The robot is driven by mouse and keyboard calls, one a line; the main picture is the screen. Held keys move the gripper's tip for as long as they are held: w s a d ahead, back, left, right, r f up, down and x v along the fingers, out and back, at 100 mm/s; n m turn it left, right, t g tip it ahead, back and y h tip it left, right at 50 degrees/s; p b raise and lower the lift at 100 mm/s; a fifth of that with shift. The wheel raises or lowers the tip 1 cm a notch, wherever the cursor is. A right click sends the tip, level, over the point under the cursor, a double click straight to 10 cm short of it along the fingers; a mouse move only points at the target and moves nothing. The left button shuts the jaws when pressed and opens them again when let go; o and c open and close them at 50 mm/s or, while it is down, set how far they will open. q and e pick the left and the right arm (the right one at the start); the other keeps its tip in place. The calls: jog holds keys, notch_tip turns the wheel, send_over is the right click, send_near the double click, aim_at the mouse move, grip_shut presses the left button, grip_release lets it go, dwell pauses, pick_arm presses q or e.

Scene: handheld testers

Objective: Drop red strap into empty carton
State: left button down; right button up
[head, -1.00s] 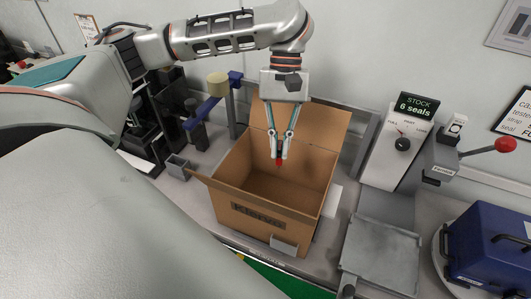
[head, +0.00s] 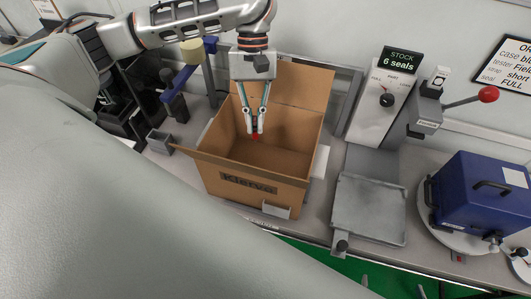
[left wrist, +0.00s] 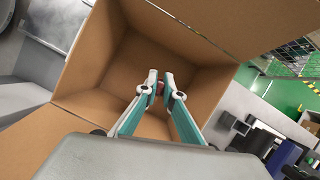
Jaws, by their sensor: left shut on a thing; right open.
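The open brown carton (head: 263,191) stands on the bench in the head view, its flaps spread and its visible inside empty. My left gripper (head: 255,133) points down over the carton's mouth, shut on the small red strap (head: 256,137). In the left wrist view the gripper (left wrist: 160,88) is seen from above with the strap (left wrist: 159,88) between its fingertips, and the carton's inner wall (left wrist: 90,45) surrounds them. The strap is mostly hidden by the fingers. My right gripper is not in view.
A grey plate (head: 368,208) lies right of the carton. Beyond it is a blue case (head: 485,200) on a round base. A red-knobbed lever press (head: 430,110) and a "STOCK 6 seals" display (head: 403,60) stand behind. A small grey bin (head: 160,141) is left of the carton.

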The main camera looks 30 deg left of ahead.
pick_arm(q)
jog(key=shift+f, duration=0.2)
jog(key=c, duration=2.1)
grip_release()
jog(key=shift+r, duration=0.15)
jog(key=v, duration=1.1)
jog(key=shift+w+r, duration=0.15)
jog(key=shift+r, duration=0.2)
